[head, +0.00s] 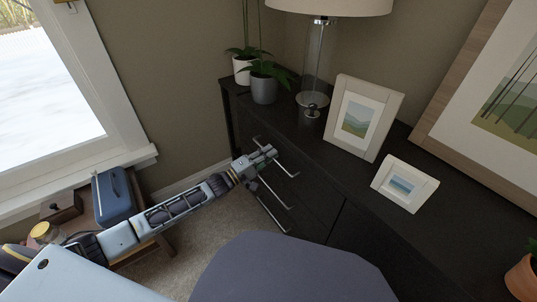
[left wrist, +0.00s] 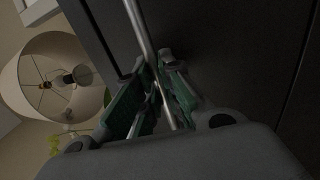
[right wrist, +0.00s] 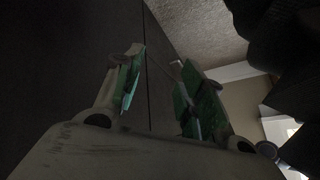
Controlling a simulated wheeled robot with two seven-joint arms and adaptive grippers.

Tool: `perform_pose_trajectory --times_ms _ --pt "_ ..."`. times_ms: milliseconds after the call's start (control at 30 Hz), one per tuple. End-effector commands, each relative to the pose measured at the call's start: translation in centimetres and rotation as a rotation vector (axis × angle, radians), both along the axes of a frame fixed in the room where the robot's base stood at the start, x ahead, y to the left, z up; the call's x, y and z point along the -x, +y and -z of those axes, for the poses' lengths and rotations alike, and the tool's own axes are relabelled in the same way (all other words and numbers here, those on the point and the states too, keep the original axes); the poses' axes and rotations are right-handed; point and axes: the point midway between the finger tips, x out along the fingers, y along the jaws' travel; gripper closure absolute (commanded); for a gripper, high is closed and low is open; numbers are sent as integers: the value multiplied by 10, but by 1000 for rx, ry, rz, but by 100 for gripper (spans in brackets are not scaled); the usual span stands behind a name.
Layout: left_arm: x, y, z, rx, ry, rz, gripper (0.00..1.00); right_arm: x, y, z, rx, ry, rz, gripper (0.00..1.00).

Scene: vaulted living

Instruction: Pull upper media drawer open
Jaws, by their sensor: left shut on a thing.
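The dark media cabinet (head: 395,222) stands along the wall, with several silver bar handles on its front. My left gripper (head: 268,156) is at the upper drawer's handle (head: 286,165). In the left wrist view the handle bar (left wrist: 140,28) runs between the green-padded fingers (left wrist: 158,95), which are shut on it. The upper drawer front is dark and partly hidden by the gripper; I see no clear gap around it. My right gripper (right wrist: 160,85) shows only in its wrist view, with fingers apart beside a dark front.
A lower handle (head: 275,195) sits below the gripper. On the cabinet top stand plants (head: 264,88), a lamp (head: 315,60) and picture frames (head: 367,115). A small wooden table with a blue box (head: 113,196) is at left. Carpet (head: 215,222) lies before the cabinet.

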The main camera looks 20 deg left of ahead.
Motion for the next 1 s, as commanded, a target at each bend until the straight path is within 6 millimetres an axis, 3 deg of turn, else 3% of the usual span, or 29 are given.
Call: perform_pose_trajectory --times_ms 367,1000 --pt "13 10 0 -2 3 -1 100 5 -3 -10 16 19 -1 60" --pt "72 56 -1 -3 6 -2 100 10 -25 -109 171 157 -70 60"
